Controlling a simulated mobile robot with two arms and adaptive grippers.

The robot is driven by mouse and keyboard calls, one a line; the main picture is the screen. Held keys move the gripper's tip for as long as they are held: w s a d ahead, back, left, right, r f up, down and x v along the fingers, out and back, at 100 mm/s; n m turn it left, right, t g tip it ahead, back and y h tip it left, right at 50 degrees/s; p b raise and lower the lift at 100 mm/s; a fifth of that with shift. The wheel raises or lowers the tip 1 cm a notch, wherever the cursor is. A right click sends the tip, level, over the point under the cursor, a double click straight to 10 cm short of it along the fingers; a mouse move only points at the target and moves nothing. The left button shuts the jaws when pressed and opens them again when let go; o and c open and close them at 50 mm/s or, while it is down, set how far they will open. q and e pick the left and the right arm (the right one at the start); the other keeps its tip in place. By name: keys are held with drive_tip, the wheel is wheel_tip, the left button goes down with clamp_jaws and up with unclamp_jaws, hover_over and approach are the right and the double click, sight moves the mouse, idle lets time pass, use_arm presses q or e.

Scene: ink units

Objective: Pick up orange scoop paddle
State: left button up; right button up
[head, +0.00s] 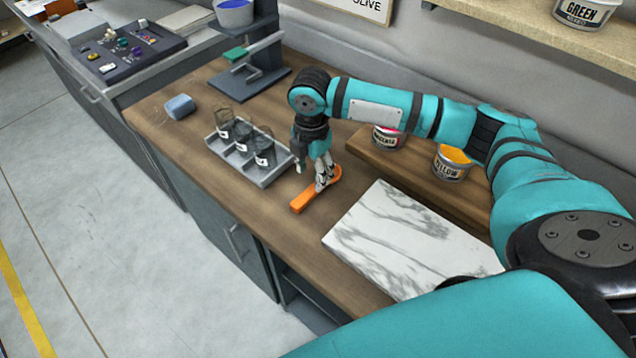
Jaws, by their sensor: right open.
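The orange scoop paddle (303,201) lies flat on the wooden bench, between the grey jar tray and the white marble slab. My right gripper (323,186) points down over the paddle, with its fingertips at the paddle's middle. The gripper is open and its fingers hide part of the paddle. I cannot tell whether the fingers touch it. My left gripper is not in view.
A grey tray (277,174) with dark glass jars stands left of the paddle. The marble slab (400,240) lies to its right. Magenta (386,138) and yellow (452,163) ink tins stand on a wooden riser behind. A blue-grey block (180,106) lies farther left.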

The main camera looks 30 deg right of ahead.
drive_tip(key=shift+s+d+f, duration=0.1)
drive_tip(key=shift+f, duration=0.25)
drive_tip(key=f+p, duration=0.1)
drive_tip(key=f, duration=0.1)
drive_tip(key=d+f, duration=0.1)
drive_tip(key=f, duration=0.1)
drive_tip(key=shift+f+p, duration=0.15)
drive_tip(key=shift+p, duration=0.2)
drive_tip(key=shift+a+f, duration=0.1)
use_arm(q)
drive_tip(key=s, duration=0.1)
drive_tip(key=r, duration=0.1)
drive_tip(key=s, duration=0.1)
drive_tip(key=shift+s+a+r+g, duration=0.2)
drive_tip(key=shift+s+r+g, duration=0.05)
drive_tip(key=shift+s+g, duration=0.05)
use_arm(e)
drive_tip(key=c, duration=0.7)
drive_tip(key=shift+c, duration=1.2)
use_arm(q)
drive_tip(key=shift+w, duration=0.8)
use_arm(e)
clamp_jaws()
